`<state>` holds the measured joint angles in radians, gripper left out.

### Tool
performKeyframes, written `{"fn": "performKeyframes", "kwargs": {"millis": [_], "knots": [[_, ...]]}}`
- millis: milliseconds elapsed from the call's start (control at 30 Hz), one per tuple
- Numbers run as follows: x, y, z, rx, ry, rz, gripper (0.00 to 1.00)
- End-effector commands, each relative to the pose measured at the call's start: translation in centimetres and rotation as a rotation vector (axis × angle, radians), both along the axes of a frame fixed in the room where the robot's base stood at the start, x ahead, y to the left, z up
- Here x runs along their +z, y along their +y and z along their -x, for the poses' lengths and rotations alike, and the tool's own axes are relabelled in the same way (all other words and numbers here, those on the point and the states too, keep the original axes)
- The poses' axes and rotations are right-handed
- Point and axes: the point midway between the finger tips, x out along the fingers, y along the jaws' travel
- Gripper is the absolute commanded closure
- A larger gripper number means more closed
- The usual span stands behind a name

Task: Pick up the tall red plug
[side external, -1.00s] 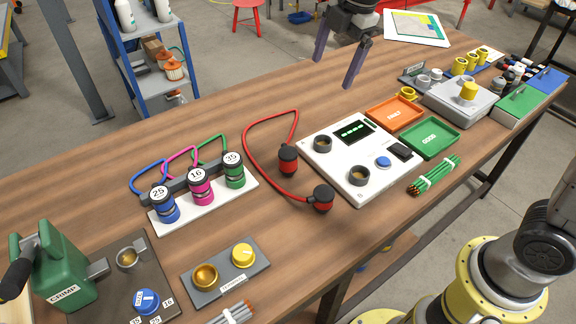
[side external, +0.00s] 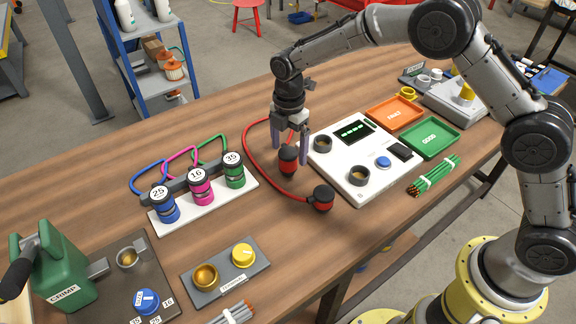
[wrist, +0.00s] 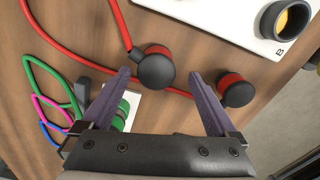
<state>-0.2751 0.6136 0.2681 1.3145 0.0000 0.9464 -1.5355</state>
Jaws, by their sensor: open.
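Two red plugs with black caps stand on the wooden table, joined by a red cable. The farther, taller-looking plug (side external: 288,164) stands left of the white test box; it also shows in the wrist view (wrist: 153,68). The nearer, shorter-looking plug (side external: 322,200) also shows at right in the wrist view (wrist: 236,90). My gripper (side external: 290,156) points down over the farther plug, open, with its fingers either side of its upper part in the side view. In the wrist view my gripper (wrist: 160,74) has this plug between and slightly beyond its fingertips. I cannot tell whether they touch.
The white test box (side external: 350,190) is close on the right. The red cable (side external: 255,170) loops left of the plugs. A white rack (side external: 215,205) with blue, pink and green plugs stands to the left. The table in front of the nearer plug is clear.

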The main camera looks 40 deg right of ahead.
Motion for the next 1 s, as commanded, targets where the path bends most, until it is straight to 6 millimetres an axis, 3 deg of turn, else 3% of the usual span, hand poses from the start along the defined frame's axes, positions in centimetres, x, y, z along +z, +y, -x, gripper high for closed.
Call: {"fn": "performKeyframes", "kwargs": {"millis": [233,500,833,1000], "knots": [[-1.8,0.0,-0.1,0.0,0.002,0.0,0.06],[-5.4,-0.1,-0.5,0.0,0.001,0.0,0.06],[-6.1,-0.1,-0.5,0.0,-0.001,0.0,0.06],[-6.1,-0.1,-0.5,0.0,-0.001,0.0,0.35]]}}
